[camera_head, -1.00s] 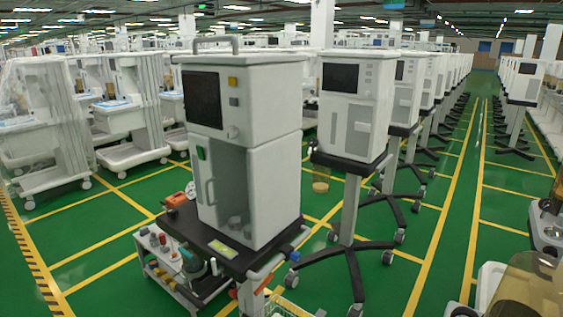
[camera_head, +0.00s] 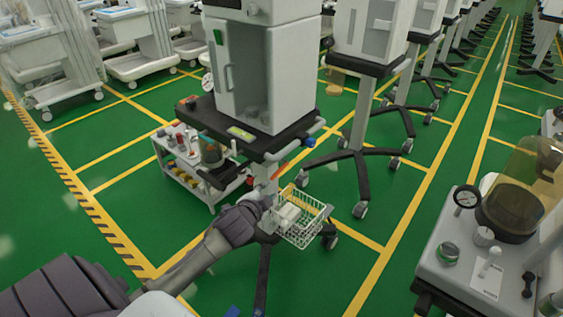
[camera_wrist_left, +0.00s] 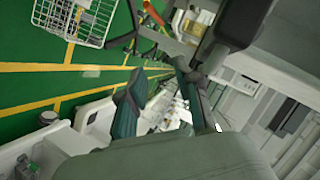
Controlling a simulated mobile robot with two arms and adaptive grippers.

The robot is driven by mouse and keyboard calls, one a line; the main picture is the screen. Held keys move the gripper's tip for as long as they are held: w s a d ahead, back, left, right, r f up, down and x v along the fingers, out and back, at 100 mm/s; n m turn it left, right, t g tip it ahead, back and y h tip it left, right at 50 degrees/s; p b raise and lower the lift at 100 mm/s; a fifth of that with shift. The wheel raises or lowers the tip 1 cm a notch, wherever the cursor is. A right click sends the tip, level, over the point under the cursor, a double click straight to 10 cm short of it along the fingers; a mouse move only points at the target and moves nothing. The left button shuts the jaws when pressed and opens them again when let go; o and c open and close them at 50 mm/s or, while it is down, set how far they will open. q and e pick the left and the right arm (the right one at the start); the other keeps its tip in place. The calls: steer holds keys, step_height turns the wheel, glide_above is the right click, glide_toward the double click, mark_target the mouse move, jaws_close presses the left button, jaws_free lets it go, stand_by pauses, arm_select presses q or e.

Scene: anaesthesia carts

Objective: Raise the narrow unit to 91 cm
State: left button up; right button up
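The nearest unit, a tall white cabinet (camera_head: 262,75) with a glass-like front, stands on a black platform (camera_head: 250,137) carried by a grey column on a dark wheeled base. I take it as the narrow unit; no label shows. My left gripper (camera_head: 268,197) is beside the column, under the platform's front edge and next to a white wire basket (camera_head: 303,217). In the left wrist view, my left gripper's fingers (camera_wrist_left: 160,88) are spread apart, with nothing visible held between them. An orange lever-like part (camera_head: 279,172) is just above the gripper. My right gripper is out of view.
A low side cart (camera_head: 188,160) with bottles stands left of the platform. A similar unit on a pole stand (camera_head: 352,62) is close on the right. Green floor is free at the left.

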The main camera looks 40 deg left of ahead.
arm_select(q)
steer(key=t, duration=0.2)
glide_toward(282, 156)
steer(key=shift+m, duration=0.4)
steer(key=b+x, duration=0.1)
steer(key=x, duration=1.1)
steer(key=shift+w+a, duration=0.15)
steer(key=shift+w, duration=0.2)
jaws_close()
